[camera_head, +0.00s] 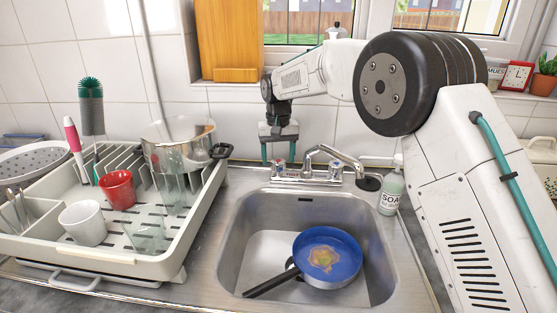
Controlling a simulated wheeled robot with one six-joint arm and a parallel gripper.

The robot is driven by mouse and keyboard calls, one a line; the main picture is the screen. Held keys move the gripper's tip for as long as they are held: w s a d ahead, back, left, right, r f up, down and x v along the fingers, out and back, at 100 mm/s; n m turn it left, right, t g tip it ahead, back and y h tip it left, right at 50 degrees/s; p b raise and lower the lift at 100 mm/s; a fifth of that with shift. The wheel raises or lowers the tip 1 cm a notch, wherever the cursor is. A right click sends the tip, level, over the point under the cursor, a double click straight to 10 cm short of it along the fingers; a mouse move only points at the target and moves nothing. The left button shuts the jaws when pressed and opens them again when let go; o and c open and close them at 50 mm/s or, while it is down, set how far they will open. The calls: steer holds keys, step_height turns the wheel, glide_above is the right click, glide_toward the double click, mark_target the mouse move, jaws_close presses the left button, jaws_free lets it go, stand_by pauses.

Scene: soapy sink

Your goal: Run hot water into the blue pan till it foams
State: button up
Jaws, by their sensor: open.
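The blue pan (343,276) lies in the steel sink (262,222), with its black handle (268,285) toward the lower left. A brown and yellowish residue (321,259) sits on its inside; I see no foam in it. The tap (325,154) stands at the sink's back edge, its spout end (369,183) swung right, beyond the pan. No water stream shows. A left tap knob (278,172) and a right tap knob (335,171) flank its base. My gripper (278,155) is open, fingers down, just above and behind the left knob, apparently empty.
A soap bottle (391,190) stands right of the sink. A dish rack (190,243) fills the left counter, holding a steel pot (180,150), a red mug (117,186), a white mug (83,222) and glasses. My arm crosses the upper right.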

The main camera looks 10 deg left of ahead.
mark_target(278, 161)
steer(key=shift+f, duration=0.65)
steer(key=c, duration=1)
steer(key=n, duration=0.5)
steer(key=o, duration=1)
steer(key=shift+r, duration=3.9)
